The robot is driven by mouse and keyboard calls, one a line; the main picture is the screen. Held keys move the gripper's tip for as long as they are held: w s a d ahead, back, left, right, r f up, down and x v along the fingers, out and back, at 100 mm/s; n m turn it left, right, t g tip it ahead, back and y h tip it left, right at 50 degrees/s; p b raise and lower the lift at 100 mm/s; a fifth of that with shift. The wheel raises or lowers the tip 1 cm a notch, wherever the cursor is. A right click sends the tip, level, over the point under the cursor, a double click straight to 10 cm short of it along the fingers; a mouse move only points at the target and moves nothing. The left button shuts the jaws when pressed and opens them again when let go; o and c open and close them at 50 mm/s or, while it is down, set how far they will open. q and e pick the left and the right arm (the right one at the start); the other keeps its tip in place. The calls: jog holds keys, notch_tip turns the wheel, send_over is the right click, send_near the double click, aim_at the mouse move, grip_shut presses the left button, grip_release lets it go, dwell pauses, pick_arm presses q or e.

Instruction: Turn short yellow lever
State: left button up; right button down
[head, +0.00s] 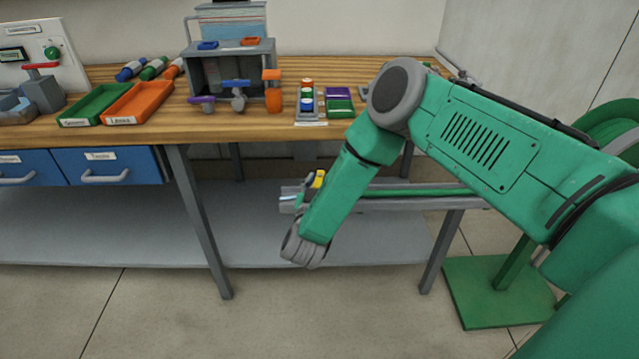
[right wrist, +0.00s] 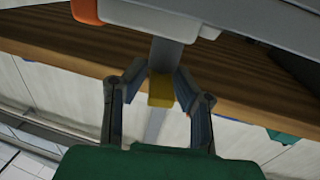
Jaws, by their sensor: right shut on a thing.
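In the right wrist view, a small yellow block-like lever end (right wrist: 161,91) sits on a grey bar, between the fingertips of my right gripper (right wrist: 160,84). The two dark fingers close in on it from both sides, and the gripper is shut on it. In the head view, a small yellow piece (head: 319,178) shows just below the bench edge, beside my green forearm. My forearm hides most of the right gripper and the rest of the lever there. My left gripper is out of view.
The wooden bench (head: 215,118) carries a green tray (head: 93,104), an orange tray (head: 137,102) and a grey fixture with purple, blue and orange levers (head: 237,88). Blue drawers (head: 108,165) hang at left. A grey lower shelf (head: 100,225) lies beneath.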

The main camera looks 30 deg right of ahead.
jog(key=m+g+h, duration=0.1)
jog(key=m+g+h+b, duration=0.1)
jog(key=g+h, duration=0.1)
jog(key=shift+w+a+m, duration=0.2)
jog(key=shift+m, duration=0.2)
jog(key=m+g+b, duration=0.1)
jog(key=g+h, duration=0.1)
jog(key=shift+w+a+f+m+g+b, duration=0.1)
jog(key=shift+w+f+m+g+b, duration=0.05)
jog(key=shift+m+g+b, duration=0.25)
jog(key=m+g+b, duration=0.1)
jog(key=g, duration=0.1)
jog(key=m+g+h+b, duration=0.1)
jog(key=m+g+b, duration=0.1)
jog(key=m+g+h+b, duration=0.1)
jog(key=g+b, duration=0.1)
jog(key=shift+w+g, duration=0.3)
jog(key=shift+w, duration=0.05)
jog(key=shift+w+r+m+g+b, duration=0.1)
jog(key=shift+r+m+g+b, duration=0.05)
jog(key=shift+m+g+b, duration=0.75)
jog(key=shift+w+r+m+g+b, duration=0.1)
jog(key=shift+m+g+b, duration=0.45)
jog(key=shift+g, duration=0.55)
jog(key=shift+r, duration=0.1)
jog(key=c, duration=1.4)
grip_release()
jog(key=shift+c, duration=0.2)
